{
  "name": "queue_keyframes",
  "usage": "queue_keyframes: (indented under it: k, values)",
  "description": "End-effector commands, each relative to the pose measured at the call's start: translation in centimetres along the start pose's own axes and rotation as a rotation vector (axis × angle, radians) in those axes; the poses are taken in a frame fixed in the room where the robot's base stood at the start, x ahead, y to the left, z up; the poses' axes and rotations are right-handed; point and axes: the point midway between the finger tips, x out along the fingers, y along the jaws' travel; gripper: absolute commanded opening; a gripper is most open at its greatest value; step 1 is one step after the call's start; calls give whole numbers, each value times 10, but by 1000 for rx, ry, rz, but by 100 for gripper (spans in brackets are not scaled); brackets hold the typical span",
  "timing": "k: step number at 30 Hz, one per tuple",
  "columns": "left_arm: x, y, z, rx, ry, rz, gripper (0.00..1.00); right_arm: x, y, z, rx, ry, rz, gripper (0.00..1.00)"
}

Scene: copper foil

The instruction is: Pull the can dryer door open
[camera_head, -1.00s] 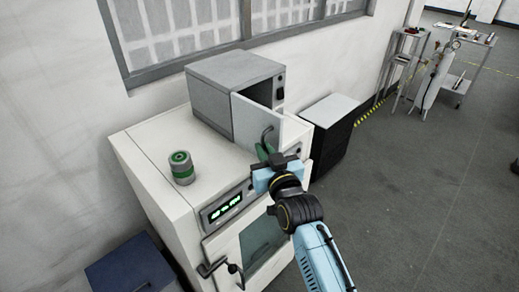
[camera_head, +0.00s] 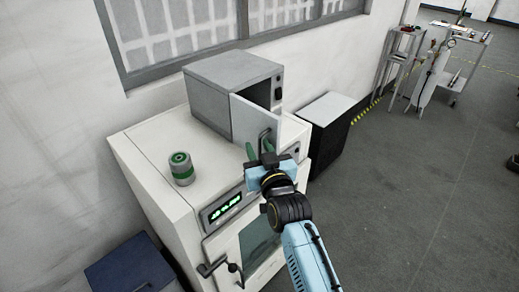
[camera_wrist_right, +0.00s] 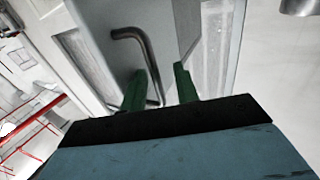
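The can dryer (camera_head: 212,95) is a grey box on top of a white cabinet. Its door (camera_head: 246,122) stands partly open, with a dark gap behind it. A bent metal handle (camera_head: 265,133) is on the door; it also shows in the right wrist view (camera_wrist_right: 147,53). My right gripper (camera_head: 259,149) is at the handle's lower part. Its green fingers are apart, and in the right wrist view (camera_wrist_right: 160,82) the handle's lower end appears between them, close to the left finger. Contact cannot be told. My left gripper is not in view.
The white cabinet (camera_head: 150,165) has a lit display and its own lever handle (camera_head: 212,268). A green and grey can (camera_head: 181,169) stands on its top left. A dark cabinet with a white top (camera_head: 328,108) stands close on the right. The floor beyond is open.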

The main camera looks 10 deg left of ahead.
Motion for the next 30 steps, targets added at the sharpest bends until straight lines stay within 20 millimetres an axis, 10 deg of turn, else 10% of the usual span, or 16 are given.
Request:
queue_keyframes:
  k: [11,30]
  values:
    - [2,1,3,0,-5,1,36,-20,2,4,0,-5,2,31]
    - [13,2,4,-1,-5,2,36,-123,0,2,-1,-2,0,31]
